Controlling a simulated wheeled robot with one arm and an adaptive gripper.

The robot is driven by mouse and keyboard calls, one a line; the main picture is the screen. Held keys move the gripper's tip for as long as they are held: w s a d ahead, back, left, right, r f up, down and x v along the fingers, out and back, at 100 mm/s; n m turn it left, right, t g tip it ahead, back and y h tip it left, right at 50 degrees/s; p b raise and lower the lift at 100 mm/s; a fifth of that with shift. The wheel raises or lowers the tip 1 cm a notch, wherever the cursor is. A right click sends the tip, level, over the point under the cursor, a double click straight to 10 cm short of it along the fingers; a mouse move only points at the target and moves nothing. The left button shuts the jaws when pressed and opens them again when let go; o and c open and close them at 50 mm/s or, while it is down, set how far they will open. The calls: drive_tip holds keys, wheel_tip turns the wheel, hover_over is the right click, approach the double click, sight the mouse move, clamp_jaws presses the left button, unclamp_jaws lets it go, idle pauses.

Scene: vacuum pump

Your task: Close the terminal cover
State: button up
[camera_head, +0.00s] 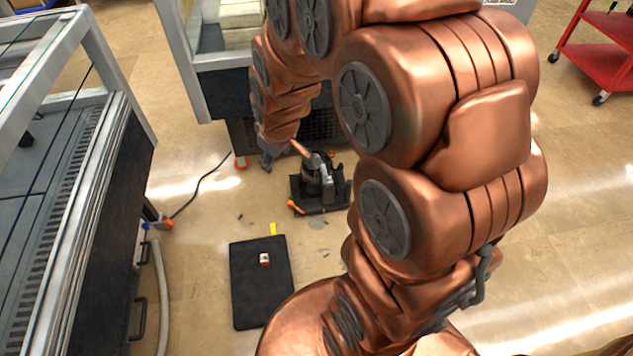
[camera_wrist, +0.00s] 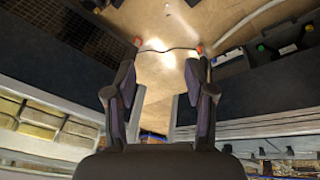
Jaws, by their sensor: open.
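The vacuum pump (camera_head: 318,183), dark with grey metal parts and an orange piece at its front left, sits low near the floor beyond my arm in the head view. I cannot make out its terminal cover or how far open that is. My gripper (camera_head: 267,161) is small and partly hidden by my arm in the head view, to the left of the pump and apart from it. In the wrist view my gripper (camera_wrist: 161,82) is open, with its two dark fingers wide apart and nothing between them. The pump does not show in the wrist view.
A black mat (camera_head: 248,310) with a small white and orange box (camera_head: 265,259) lies on the floor. A metal-framed bench (camera_head: 125,130) stands at left, and a red cart (camera_head: 603,62) at upper right. A cable (camera_head: 201,181) crosses the floor. The floor around the mat is mostly clear.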

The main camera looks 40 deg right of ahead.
drive_tip(key=w+d+f+n+t+h+b, duration=0.1)
drive_tip(key=w+d+f+n+t+b, duration=0.1)
drive_tip(key=w+d+f+b, duration=0.5)
drive_tip(key=w+d+f+n+t+b, duration=0.1)
drive_tip(key=w+d+f+t+b, duration=0.3)
drive_tip(key=f, duration=0.8)
drive_tip(key=w+d+f+n+t+h+b, duration=0.15)
drive_tip(key=w+f+b, duration=0.25)
drive_tip(key=w+f, duration=0.45)
drive_tip(key=n+t+h+b, duration=0.2)
drive_tip(key=b, duration=0.5)
approach(316, 174)
drive_tip(key=w+a+r, duration=0.5)
drive_tip(key=w+r, duration=0.2)
drive_tip(key=s+d+f+n+t+h+b, duration=0.1)
drive_tip(key=s+d+f+b, duration=0.1)
drive_tip(key=d+f+b, duration=0.3)
drive_tip(key=s+f+n+t+h+b, duration=0.1)
drive_tip(key=s+f+t+h+b, duration=0.15)
drive_tip(key=f, duration=0.35)
drive_tip(key=shift+g+y, duration=0.4)
drive_tip(key=shift+d+b+x, duration=0.2)
drive_tip(key=shift+b+x, duration=1.15)
drive_tip(key=shift+x, duration=2.6)
drive_tip(key=shift+s+f, duration=0.1)
drive_tip(key=shift+f, duration=0.05)
clamp_jaws()
